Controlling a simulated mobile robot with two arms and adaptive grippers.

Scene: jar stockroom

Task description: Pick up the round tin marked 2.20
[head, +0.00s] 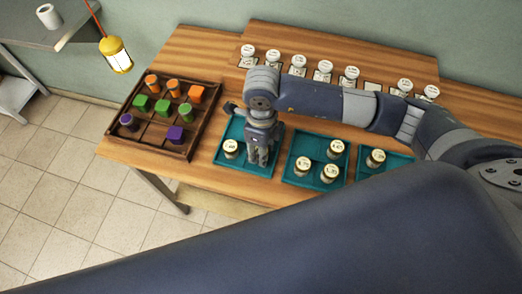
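Several round tins with pale, numbered lids stand on the wooden table. I cannot make out which one reads 2.20. One tin (231,148) is in the left teal tray. Three tins (335,148) (303,165) (329,173) are in the middle tray, and one tin (375,157) is in the right tray. A row of more tins (298,62) stands along the back. My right gripper (257,160) points down over the left tray, just right of the tin there. Whether its fingers hold anything is hidden. My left gripper is not in view.
A dark wooden divided tray (197,133) with orange, green and purple blocks stands on the table's left. A bare card (373,88) lies in the back row. A yellow lantern (117,55) hangs at upper left near a grey shelf (40,36) holding a white cup (48,16).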

